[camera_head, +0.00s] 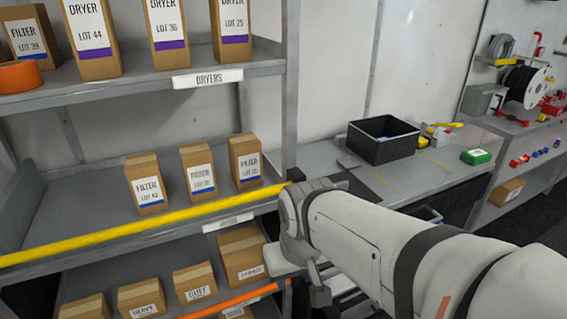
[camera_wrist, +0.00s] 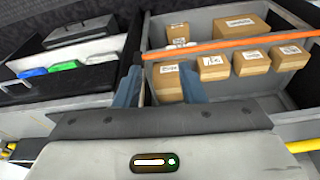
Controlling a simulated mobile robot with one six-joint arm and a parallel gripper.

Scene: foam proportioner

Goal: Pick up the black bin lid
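An open black bin (camera_head: 383,148) stands on the grey bench at the centre right of the head view; its top is uncovered. A flat dark panel (camera_head: 372,183) lies in front of it, partly behind my arm; I cannot tell if it is the lid. In the wrist view a dark grey flat-topped box with a handle (camera_wrist: 82,32) sits at the upper left; I cannot tell if its top is the black bin lid. My gripper (camera_wrist: 160,80) has its two bluish fingers apart with nothing between them. It is beside the lower shelf, away from the bin.
Shelves of cartons fill the left, with a yellow bar (camera_head: 140,227) and an orange bar (camera_wrist: 230,45) along shelf fronts. A dark tray (camera_wrist: 62,85) holds white, green and blue items. A green box (camera_head: 476,157) and yellow tools are right of the bin.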

